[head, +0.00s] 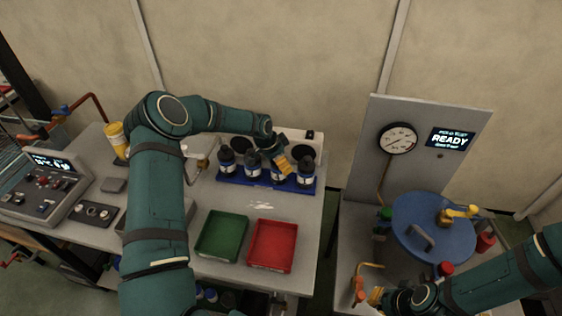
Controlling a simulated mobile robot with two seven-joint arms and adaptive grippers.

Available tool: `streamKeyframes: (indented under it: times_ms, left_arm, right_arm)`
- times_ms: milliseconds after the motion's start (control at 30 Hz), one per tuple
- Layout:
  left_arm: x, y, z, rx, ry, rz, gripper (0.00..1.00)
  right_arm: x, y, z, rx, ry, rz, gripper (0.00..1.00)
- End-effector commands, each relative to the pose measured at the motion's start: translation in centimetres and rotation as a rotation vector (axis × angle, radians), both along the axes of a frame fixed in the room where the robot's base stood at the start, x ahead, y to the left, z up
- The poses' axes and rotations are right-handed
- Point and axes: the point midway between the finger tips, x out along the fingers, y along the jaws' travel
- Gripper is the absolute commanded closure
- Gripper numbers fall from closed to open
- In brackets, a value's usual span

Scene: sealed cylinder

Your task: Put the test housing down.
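Several dark cylindrical housings (252,166) with pale label bands stand upright in a blue rack (230,182) at the back of the left bench. I cannot tell which one is the test housing. My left gripper (285,163) has its yellow fingertips pointing down over the right half of the rack, next to a housing there. Whether the fingers hold it is too small to tell. My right gripper (375,297) is low at the right bench's front, beside a red-orange valve handle (358,291). The finger gap is not clear, and I see no housing in it.
A green tray (222,235) and a red tray (272,246) lie empty in front of the rack. A control box (45,188) stands far left. On the right are a round blue lid (405,236), a gauge (398,138) and a screen (450,139) reading READY.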

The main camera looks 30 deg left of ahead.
Motion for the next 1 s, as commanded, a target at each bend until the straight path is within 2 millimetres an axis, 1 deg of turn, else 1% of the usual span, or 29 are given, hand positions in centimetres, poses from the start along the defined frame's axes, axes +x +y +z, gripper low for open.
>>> streamKeyframes:
  times_ms: [333, 467, 567, 900, 1000]
  left_arm:
    - [0.0, 0.0, 0.1, 0.000, 0.000, 0.000, 0.01]
    - [0.0, 0.1, 0.7, 0.001, -0.002, 0.001, 0.01]
    - [-0.4, 0.5, 2.0, 0.003, -0.003, 0.001, 0.01]
    - [-2.5, 2.2, 8.4, 0.002, -0.003, 0.002, 0.01]
    - [-3.0, 2.6, 9.8, 0.002, -0.002, 0.001, 0.01]
  right_arm:
    - [0.0, 0.0, 0.1, 0.000, -0.001, 0.000, 1.00]
    - [0.0, 0.0, 0.4, 0.000, -0.001, 0.000, 1.00]
    - [0.0, 0.0, 0.3, 0.001, -0.001, 0.000, 1.00]
    - [0.0, 0.0, 0.4, 0.001, 0.000, 0.000, 1.00]
    - [0.0, 0.0, 0.4, 0.001, 0.000, 0.000, 1.00]
